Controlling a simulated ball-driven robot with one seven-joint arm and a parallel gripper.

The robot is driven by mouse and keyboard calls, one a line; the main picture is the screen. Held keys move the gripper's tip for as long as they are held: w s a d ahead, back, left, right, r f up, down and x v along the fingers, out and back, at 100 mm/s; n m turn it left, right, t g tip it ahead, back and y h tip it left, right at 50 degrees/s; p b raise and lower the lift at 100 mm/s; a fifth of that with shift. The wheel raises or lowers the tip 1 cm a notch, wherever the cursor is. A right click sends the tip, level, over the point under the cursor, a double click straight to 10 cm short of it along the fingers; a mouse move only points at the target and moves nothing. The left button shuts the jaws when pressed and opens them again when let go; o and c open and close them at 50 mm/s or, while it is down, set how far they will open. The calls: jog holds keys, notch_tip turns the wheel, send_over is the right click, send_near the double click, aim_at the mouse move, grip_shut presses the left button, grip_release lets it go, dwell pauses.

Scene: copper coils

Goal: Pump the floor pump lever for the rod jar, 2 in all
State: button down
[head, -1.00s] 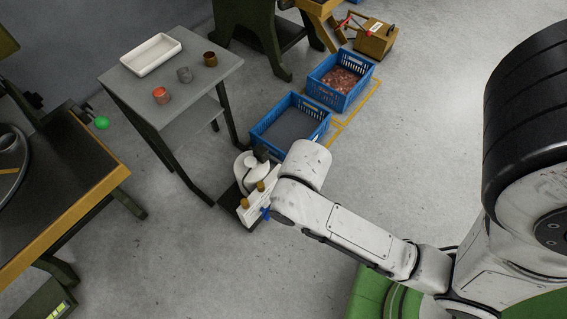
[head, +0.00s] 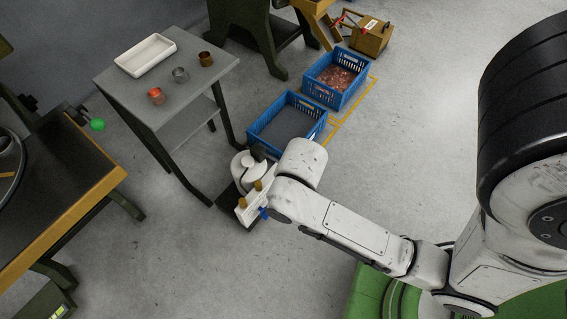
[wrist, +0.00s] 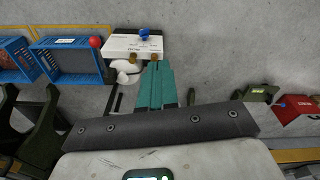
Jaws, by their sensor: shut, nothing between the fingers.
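A white panel with brass knobs and a blue knob, likely the floor pump (head: 242,208), stands low on a dark base beside my arm in the head view. In the wrist view its labelled white panel (wrist: 125,44) is beyond my fingers, with a red ball (wrist: 95,42) at its left end. My gripper (wrist: 156,64) has teal fingers, shut and empty, with their tips near the panel's lower edge. I cannot tell whether they touch it. In the head view my arm hides the fingers. I cannot pick out the lever or rod jar for certain.
A grey table (head: 196,95) holds a white tray (head: 146,54) and several small cups. Two blue crates, one grey inside (head: 287,125) and one with copper pieces (head: 336,80), stand behind the panel. A dark workbench (head: 70,170) is at left. Floor in front is clear.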

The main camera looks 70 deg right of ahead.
jog(key=w+d+f+m+t+y, duration=0.25)
jog(key=w+d+f+m, duration=0.55)
jog(key=d+f+m, duration=0.4)
jog(key=d+f+m+t+h, duration=0.1)
jog(key=d+f+m+t, duration=0.1)
jog(key=d+f+m, duration=0.2)
jog(key=d+f+m+t+h+p, duration=0.1)
jog(key=d+f+m, duration=0.3)
jog(key=d+m, duration=0.6)
jog(key=shift+s+m+t+h, duration=0.35)
jog(key=shift+s+m+t, duration=0.15)
jog(key=shift+m, duration=0.4)
jog(key=f+b, duration=0.2)
jog(key=f, duration=0.1)
jog(key=f+b, duration=0.2)
jog(key=b, duration=0.1)
jog(key=s+f+b, duration=0.1)
jog(key=f+b, duration=0.1)
jog(key=f, duration=0.1)
jog(key=shift+a+f+b, duration=0.2)
jog(key=shift+f+b, duration=0.15)
jog(key=shift+f, duration=0.15)
jog(key=shift+s+f, duration=0.1)
jog(key=shift+f, duration=0.2)
